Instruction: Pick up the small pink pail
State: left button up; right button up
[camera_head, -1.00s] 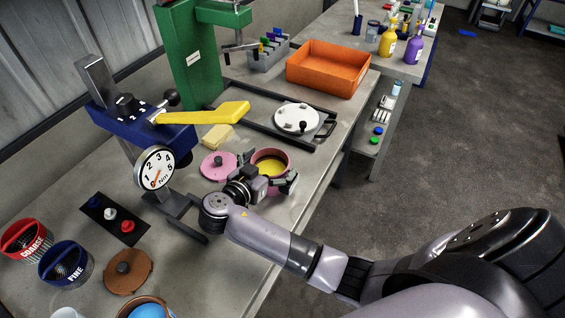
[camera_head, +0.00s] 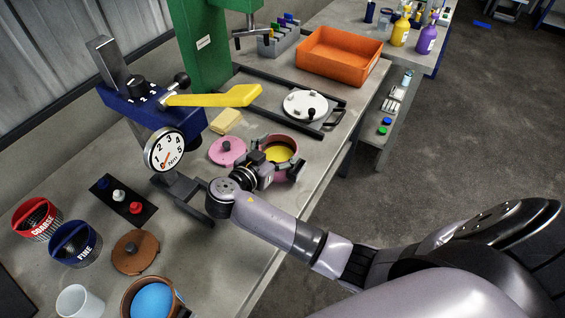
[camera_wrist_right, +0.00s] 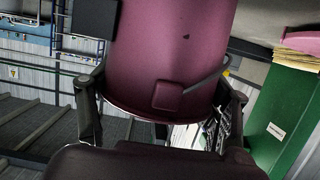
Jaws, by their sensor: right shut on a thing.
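The small pink pail (camera_head: 294,147), with yellow contents, is upright at the bench's right edge in the head view. My right gripper (camera_head: 278,166) is shut on its near side, with a finger to each side, and hides part of its wall. In the right wrist view the pail (camera_wrist_right: 170,45) fills the upper middle between the two fingers of the gripper (camera_wrist_right: 162,110). I cannot tell whether its base touches the bench. My left gripper is not in view.
A blue press with a yellow lever (camera_head: 215,97) and a dial gauge (camera_head: 165,150) stands left of the pail. A black-framed tray with a white lid (camera_head: 305,104) lies behind. An orange bin (camera_head: 342,68) is farther back.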

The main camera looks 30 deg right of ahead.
jog(key=shift+r, duration=0.1)
jog(key=c, duration=0.5)
